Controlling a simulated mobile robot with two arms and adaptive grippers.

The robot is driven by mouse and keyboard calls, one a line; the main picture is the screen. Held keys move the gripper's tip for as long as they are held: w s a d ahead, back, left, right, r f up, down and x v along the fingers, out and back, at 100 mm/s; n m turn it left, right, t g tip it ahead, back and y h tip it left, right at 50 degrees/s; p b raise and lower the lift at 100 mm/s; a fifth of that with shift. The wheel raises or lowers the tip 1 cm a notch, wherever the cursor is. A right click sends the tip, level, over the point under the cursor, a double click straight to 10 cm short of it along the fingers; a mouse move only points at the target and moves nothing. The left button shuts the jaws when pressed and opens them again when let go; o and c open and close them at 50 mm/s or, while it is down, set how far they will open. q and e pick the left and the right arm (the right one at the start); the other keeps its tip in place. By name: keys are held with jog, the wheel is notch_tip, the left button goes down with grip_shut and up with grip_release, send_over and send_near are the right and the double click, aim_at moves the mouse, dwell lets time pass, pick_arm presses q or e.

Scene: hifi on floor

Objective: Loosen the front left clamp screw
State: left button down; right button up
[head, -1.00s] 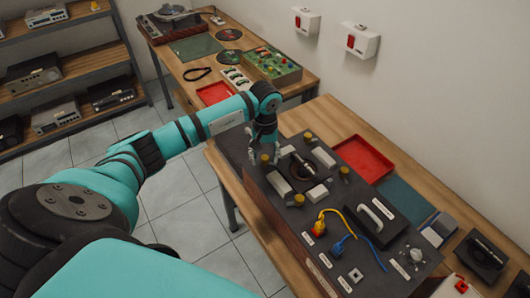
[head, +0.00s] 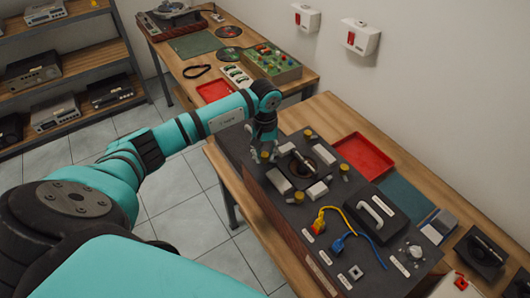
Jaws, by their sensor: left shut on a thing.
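A dark grey panel (head: 258,177) on the near workbench carries a clamp fixture with pale grey blocks around a round dark opening. Yellow-topped clamp screws stand around it. The left one (head: 265,157) is at the fingers of my left gripper (head: 260,153), which points down and is shut on it. The fingers hide part of this screw. Other screws stand at the back (head: 308,133), right (head: 344,169) and front (head: 299,197) of the fixture, apart from the gripper. My right gripper is not in view.
A yellow plug (head: 318,226), a blue plug (head: 338,244) and a black block with a pale handle (head: 377,211) sit farther right on the panel. A red tray (head: 363,157) lies behind it. A second bench (head: 310,78) stands beyond.

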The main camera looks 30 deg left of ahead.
pick_arm(q)
jog(key=n+b, duration=0.3)
jog(key=n, duration=0.1)
jog(key=shift+f+b, duration=0.2)
jog(key=shift+b, duration=0.2)
jog(key=n+b, duration=0.2)
jog(key=n, duration=0.1)
jog(key=shift+n, duration=0.4)
jog(key=n+b, duration=0.2)
jog(key=shift+n, duration=0.3)
jog(key=n+b, duration=0.2)
jog(key=n, duration=0.3)
jog(key=shift+r, duration=0.1)
jog(key=n+b, duration=0.1)
jog(key=n, duration=0.2)
jog(key=shift+n, duration=0.4)
jog(key=shift+r+n+b, duration=0.1)
jog(key=shift+n+b, duration=0.25)
jog(key=shift+n, duration=0.75)
jog(key=c, duration=1.1)
grip_release()
